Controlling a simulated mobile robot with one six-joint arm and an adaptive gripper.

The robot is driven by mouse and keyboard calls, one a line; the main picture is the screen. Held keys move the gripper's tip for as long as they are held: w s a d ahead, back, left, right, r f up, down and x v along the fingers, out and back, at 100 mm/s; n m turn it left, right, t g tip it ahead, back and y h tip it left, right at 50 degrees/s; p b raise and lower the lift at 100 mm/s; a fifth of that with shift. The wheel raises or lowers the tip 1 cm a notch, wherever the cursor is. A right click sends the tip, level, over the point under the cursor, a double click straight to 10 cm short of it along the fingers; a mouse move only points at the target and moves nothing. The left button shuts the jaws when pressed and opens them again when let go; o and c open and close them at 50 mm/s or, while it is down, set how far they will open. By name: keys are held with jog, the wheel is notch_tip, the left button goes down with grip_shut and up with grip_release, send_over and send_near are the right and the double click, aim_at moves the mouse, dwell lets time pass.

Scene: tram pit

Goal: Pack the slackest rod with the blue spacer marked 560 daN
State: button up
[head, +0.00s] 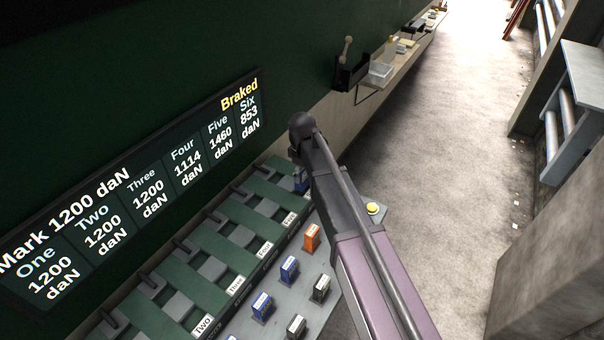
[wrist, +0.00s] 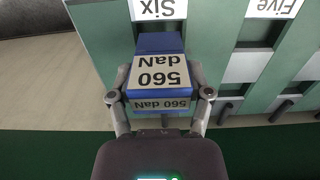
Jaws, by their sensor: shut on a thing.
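My gripper (wrist: 162,94) is shut on the blue spacer (wrist: 159,72) marked 560 daN, seen upside down in the wrist view. The spacer is at the place labelled Six (wrist: 160,8), beside the label; I cannot tell whether it is seated. The wall board (head: 140,190) reads Mark 1200 daN and Braked: One, Two and Three 1200, Four 1114, Five 1460, Six 853 daN. Six reads lowest.
Other spacers stand on the grey bench: orange (head: 312,237), blue (head: 290,270), another blue (head: 262,305) and grey ones (head: 320,288). A yellow button (head: 373,208) is right of my arm. A wall shelf (head: 395,60) holds trays. The floor at right (head: 430,150) is clear.

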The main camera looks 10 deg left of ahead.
aim_at(302, 180)
jog(key=shift+f+b, duration=1.65)
jog(key=shift+f, duration=0.05)
dwell(0.3)
jog(key=o, duration=1.3)
jog(key=shift+o, duration=0.2)
jog(key=shift+r, duration=0.25)
notch_tip(302, 180, up, 9)
jog(key=p, duration=0.9)
jog(key=shift+f, duration=0.1)
jog(key=shift+d, duration=0.1)
jog(key=s+d+m, duration=0.4)
jog(key=s+d, duration=0.1)
jog(key=d, duration=0.6)
jog(key=s+d+m, duration=0.5)
jog(key=d, duration=0.6)
jog(key=s+d+m, duration=0.5)
jog(key=d, duration=0.6)
jog(key=shift+s+d, duration=0.3)
